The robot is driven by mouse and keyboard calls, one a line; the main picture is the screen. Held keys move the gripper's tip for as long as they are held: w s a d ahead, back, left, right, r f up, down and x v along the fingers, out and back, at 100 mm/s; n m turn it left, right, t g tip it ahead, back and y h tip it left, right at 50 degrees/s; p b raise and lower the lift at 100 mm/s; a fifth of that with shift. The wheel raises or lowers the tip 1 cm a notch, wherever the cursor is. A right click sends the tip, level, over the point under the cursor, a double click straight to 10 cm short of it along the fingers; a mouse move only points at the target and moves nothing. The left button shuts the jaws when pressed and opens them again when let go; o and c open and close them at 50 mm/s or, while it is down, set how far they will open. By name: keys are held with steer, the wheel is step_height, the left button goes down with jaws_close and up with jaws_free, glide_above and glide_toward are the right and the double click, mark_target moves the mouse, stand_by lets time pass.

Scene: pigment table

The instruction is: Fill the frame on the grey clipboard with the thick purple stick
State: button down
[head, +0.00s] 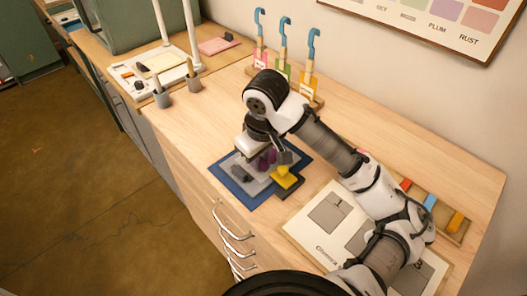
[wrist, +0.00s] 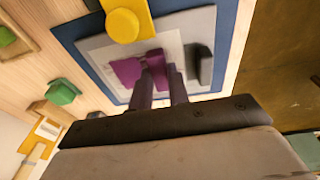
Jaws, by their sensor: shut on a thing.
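My gripper (wrist: 160,74) is shut on the thick purple stick (wrist: 154,56), which shows between its fingertips in the wrist view. The stick is held at the white sheet (wrist: 171,42) on the grey clipboard (wrist: 203,22); I cannot tell whether its end touches. A purple patch (wrist: 125,71) lies on the sheet beside the fingers. The frame's outline is hard to make out. In the head view, purple (head: 263,163) shows below my gripper, and the clipboard (head: 232,172) is partly hidden by my arm.
The clipboard lies on a blue mat (head: 238,196). A dark clip (wrist: 201,66) is at the clipboard's edge. A yellow-knobbed block (head: 285,177) stands close to my gripper. A chart board (head: 322,205) lies to the right. Hooked brushes (head: 283,50) and grey cups (head: 162,98) stand farther back.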

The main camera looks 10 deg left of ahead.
mark_target(274, 152)
steer(key=shift+y, duration=0.3)
steer(key=shift+w+d+f+b, duration=0.15)
steer(key=shift+w+d+f, duration=0.05)
steer(key=shift+w+f, duration=0.55)
steer(key=shift+w+d+f+b, duration=0.15)
steer(key=shift+w+d+f, duration=0.05)
steer(key=shift+w+f, duration=0.55)
steer(key=shift+w+d+f+g, duration=0.15)
steer(key=shift+w+d, duration=0.3)
steer(key=shift+w, duration=0.3)
steer(key=shift+w+d+g, duration=0.15)
steer(key=shift+w+d, duration=0.3)
steer(key=shift+w, duration=0.25)
step_height(274, 152, up, 4)
steer(key=p, duration=0.4)
steer(key=shift+w+d+f, duration=0.1)
steer(key=shift+d, duration=0.05)
step_height(274, 152, up, 3)
steer(key=p, duration=0.3)
steer(key=shift+r+p, duration=0.3)
steer(key=shift+w, duration=0.1)
